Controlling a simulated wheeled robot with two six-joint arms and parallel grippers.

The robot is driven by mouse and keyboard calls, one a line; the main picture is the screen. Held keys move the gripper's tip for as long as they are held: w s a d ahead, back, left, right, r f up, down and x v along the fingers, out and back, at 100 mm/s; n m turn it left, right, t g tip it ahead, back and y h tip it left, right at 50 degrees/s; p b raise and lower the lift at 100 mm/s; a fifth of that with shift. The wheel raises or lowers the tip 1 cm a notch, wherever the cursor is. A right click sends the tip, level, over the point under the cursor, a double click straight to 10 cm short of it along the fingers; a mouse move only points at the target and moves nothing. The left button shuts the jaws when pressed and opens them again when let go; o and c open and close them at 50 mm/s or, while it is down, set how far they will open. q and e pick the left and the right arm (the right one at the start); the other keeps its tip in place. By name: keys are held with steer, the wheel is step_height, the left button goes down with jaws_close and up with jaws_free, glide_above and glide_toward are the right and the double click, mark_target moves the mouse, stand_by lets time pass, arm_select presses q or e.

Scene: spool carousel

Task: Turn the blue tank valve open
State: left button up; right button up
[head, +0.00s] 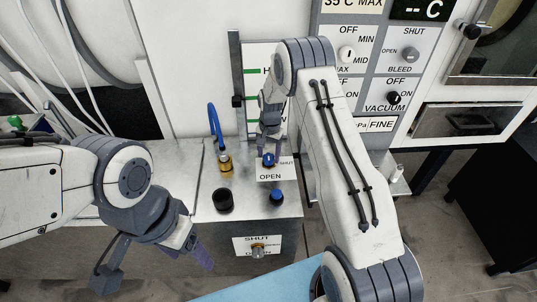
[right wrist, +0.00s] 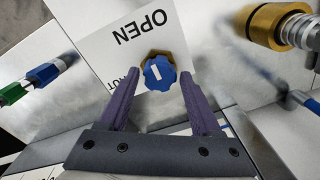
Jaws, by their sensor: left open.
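The blue tank valve (head: 268,159) is a small lobed blue knob on a brass base, beside a white OPEN/SHUT label (head: 270,175). It also shows in the right wrist view (right wrist: 158,73), with a white line on its face. My right gripper (head: 269,143) reaches down over the valve. In the right wrist view its two purple fingers (right wrist: 158,84) are apart, with the knob between and just beyond their tips; contact is not clear. My left gripper (head: 203,260) is open and empty at lower left, away from the valve.
A brass fitting (head: 225,162) with a blue hose stands left of the valve. A black cap (head: 223,200) and another blue knob (head: 277,197) are in front. A brass drain valve (head: 258,250) is on the front face. A control panel (head: 375,75) stands behind.

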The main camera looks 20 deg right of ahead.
mark_target(270, 156)
steer(key=shift+o, duration=0.3)
steer(key=shift+r, duration=0.25)
step_height(270, 156, up, 10)
steer(key=b, duration=0.2)
steer(key=shift+b, duration=0.3)
steer(key=shift+s+d, duration=0.1)
